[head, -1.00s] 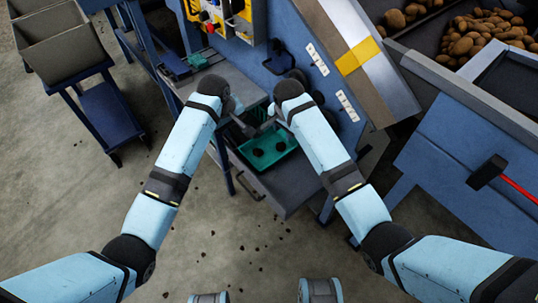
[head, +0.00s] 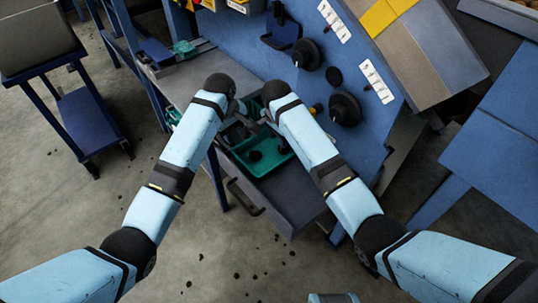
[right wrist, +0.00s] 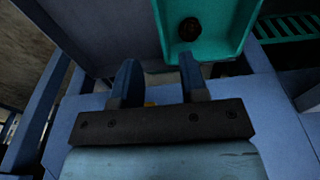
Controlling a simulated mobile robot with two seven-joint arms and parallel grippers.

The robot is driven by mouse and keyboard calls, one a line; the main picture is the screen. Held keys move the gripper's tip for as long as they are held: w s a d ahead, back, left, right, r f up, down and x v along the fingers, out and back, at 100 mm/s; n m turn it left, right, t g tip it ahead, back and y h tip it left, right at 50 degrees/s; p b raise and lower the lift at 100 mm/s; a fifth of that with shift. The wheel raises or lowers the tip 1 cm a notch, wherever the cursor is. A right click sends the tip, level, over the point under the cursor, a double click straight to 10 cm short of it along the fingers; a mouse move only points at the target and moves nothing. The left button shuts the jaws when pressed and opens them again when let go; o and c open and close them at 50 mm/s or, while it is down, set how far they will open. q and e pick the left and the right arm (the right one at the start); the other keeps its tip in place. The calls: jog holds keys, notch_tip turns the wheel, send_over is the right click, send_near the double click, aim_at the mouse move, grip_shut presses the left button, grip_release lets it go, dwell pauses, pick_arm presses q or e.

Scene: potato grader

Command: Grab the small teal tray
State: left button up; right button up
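The small teal tray (head: 262,170) sits at the open dark grey drawer (head: 290,205) below the worktop, with dark round lumps in it. My forearms partly hide it. In the right wrist view the tray (right wrist: 232,50) is ahead of the fingers, with one dark lump inside. My right gripper (right wrist: 158,65) is open and empty. Its right finger is close to the tray's near edge; I cannot tell whether they touch. My left gripper (head: 238,110) is above and left of the tray in the head view, small and dark, so its fingers are unclear.
The blue machine panel with black knobs (head: 345,108) rises behind my right arm. The drawer has a handle (head: 245,197) at its front. A teal slotted piece (right wrist: 292,25) lies right of the tray. A cart (head: 90,120) stands at left. Open floor lies in front.

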aim_at(282, 166)
pick_arm(q)
jog(key=shift+f, duration=0.1)
pick_arm(e)
jog(key=shift+f, duration=0.1)
pick_arm(q)
jog(key=f, duration=0.4)
jog(key=d+f, duration=0.1)
jog(key=f, duration=0.4)
jog(key=w+f, duration=0.1)
jog(key=f, duration=0.3)
jog(key=shift+d+f, duration=0.15)
jog(key=shift+f, duration=0.15)
pick_arm(e)
jog(key=f, duration=0.4)
jog(key=d+f, duration=0.1)
jog(key=f, duration=0.4)
jog(key=w+f, duration=0.1)
jog(key=f, duration=0.3)
jog(key=shift+d+f, duration=0.15)
jog(key=shift+f, duration=0.15)
pick_arm(q)
grip_shut()
pick_arm(e)
grip_shut()
